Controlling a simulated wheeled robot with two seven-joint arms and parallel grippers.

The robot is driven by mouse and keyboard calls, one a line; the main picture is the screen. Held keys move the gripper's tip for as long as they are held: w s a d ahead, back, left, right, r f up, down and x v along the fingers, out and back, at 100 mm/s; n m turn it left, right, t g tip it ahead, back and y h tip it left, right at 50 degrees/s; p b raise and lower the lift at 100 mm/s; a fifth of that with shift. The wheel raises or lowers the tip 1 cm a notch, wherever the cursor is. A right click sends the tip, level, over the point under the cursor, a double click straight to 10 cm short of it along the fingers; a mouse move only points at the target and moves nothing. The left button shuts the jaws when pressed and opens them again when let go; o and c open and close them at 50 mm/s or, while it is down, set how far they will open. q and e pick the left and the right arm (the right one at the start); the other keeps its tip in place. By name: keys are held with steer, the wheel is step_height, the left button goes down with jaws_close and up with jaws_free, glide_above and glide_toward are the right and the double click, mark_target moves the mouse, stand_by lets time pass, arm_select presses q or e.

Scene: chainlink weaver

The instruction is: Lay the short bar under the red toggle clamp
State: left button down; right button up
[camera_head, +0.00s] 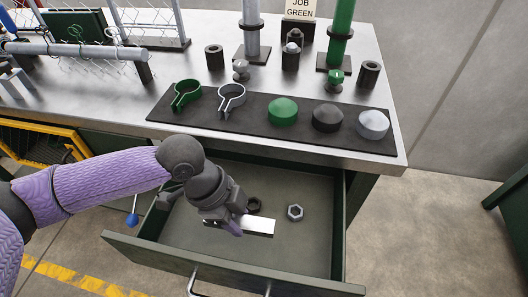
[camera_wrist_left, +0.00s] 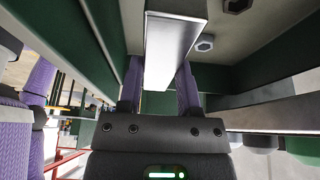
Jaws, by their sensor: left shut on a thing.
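A short silver bar (camera_head: 259,227) is held by my left gripper (camera_head: 236,224) over the open drawer, its free end pointing right. In the left wrist view the bar (camera_wrist_left: 172,45) lies between the two purple fingers of the gripper (camera_wrist_left: 160,85), which are shut on it. It appears to be above the drawer floor, though the exact gap is hard to tell. I cannot make out a red toggle clamp in either view. My right gripper is not in view.
The open drawer (camera_head: 323,263) holds a hex nut (camera_head: 295,212) and a dark ring (camera_head: 254,204). Above it, the steel bench (camera_head: 405,160) carries a dark mat (camera_head: 250,112) with clamp bands and domed caps. Posts, wire mesh and pipe stand behind and left.

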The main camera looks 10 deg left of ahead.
arm_select(q)
steer(key=r+n+t, duration=0.1)
steer(key=r+n, duration=0.1)
steer(key=n, duration=0.1)
steer(key=a+r+n+t+p, duration=0.1)
steer(key=r+n, duration=0.2)
steer(key=a+r+n+t+y+p, duration=0.1)
steer(key=r+n, duration=0.1)
steer(key=n, duration=0.1)
steer(key=shift+w+a+r, duration=0.1)
steer(key=shift+w+r, duration=0.05)
steer(key=shift+r, duration=0.05)
step_height(320, 180, up, 6)
steer(key=a+n+t+y+p, duration=0.1)
steer(key=a+n+y, duration=0.1)
steer(key=n, duration=0.7)
steer(key=shift+w+a+f+t+y+p, duration=0.2)
steer(key=shift+t+y+p, duration=0.1)
steer(key=shift+y, duration=0.4)
